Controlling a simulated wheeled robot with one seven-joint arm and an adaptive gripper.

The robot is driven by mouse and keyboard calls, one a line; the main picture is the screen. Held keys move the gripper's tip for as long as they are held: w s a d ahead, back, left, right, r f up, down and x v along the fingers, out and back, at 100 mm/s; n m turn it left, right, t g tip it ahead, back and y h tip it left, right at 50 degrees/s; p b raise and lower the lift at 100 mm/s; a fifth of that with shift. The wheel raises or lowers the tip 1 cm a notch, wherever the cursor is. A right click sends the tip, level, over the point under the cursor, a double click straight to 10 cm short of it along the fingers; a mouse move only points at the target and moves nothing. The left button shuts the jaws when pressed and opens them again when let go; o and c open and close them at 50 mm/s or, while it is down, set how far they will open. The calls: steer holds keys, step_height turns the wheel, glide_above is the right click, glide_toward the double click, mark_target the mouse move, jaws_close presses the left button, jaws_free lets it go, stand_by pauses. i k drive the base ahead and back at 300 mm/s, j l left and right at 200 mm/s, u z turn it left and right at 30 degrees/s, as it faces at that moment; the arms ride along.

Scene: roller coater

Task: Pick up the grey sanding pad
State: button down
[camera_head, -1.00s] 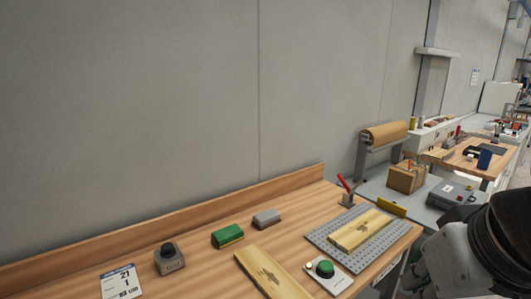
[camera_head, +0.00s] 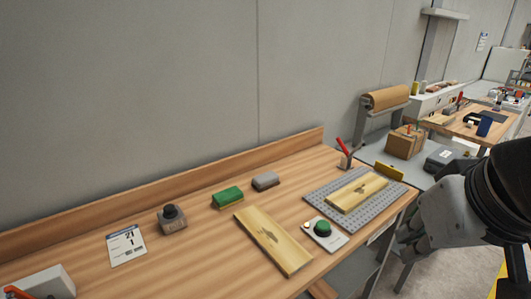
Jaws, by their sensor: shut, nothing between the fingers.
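The grey sanding pad (camera_head: 265,181) is a small rounded grey block. It lies on the wooden workbench (camera_head: 195,262), toward the back, just right of a green block with a yellowish base (camera_head: 228,197). Nothing touches it or covers it. Part of my arm shows large at the right edge of the picture, beyond the bench's right end and well away from the pad. My gripper itself is not in this view.
In front of the pad lies a wooden board (camera_head: 272,240). Left are a dark-knobbed block (camera_head: 172,218) and a calendar card (camera_head: 127,246). A raised wooden edge (camera_head: 200,179) runs behind.

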mark_target(261, 183)
steer(key=u, duration=0.55)
steer(key=i+l+u, duration=0.3)
steer(key=l+u, duration=0.15)
steer(key=l, duration=0.15)
steer(key=i+l+u, duration=0.2)
steer(key=l+u, duration=0.25)
steer(key=l, duration=0.2)
steer(key=i+l, duration=0.1)
steer(key=l, duration=0.5)
steer(key=i+l+u, duration=0.1)
steer(key=l, duration=1.1)
steer(key=i+u, duration=0.05)
